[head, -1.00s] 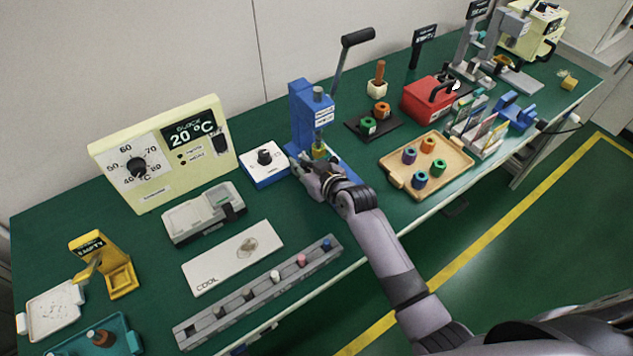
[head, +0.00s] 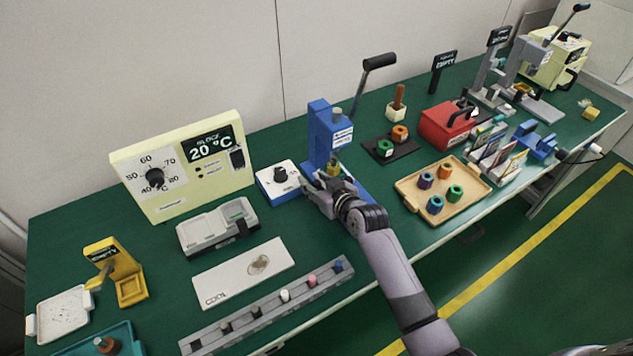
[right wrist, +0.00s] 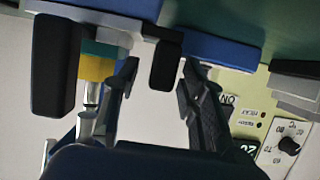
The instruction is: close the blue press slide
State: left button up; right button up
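The blue press (head: 320,138), with a black-gripped lever (head: 379,62), stands at the back middle of the green bench. My right gripper (head: 318,192) is low at its front left. In the right wrist view, the right gripper (right wrist: 157,75) is open, its fingertips pointing at a black knob (right wrist: 167,60) under a blue part (right wrist: 212,48). The knob sits between the tips, close to the right one, with a gap at the left; I cannot tell whether they touch. A yellow and teal piece (right wrist: 97,65) shows left of the fingers. The slide is mostly hidden in the head view. My left gripper is not in view.
A white dial box (head: 279,178) stands close left of the press. A wooden tray (head: 466,204) with several coloured rings and a dark mat (head: 405,150) lie to the right. A grey rack (head: 270,312) runs along the front edge.

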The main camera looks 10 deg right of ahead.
jog(key=shift+s, duration=0.1)
jog(key=v, duration=1.2)
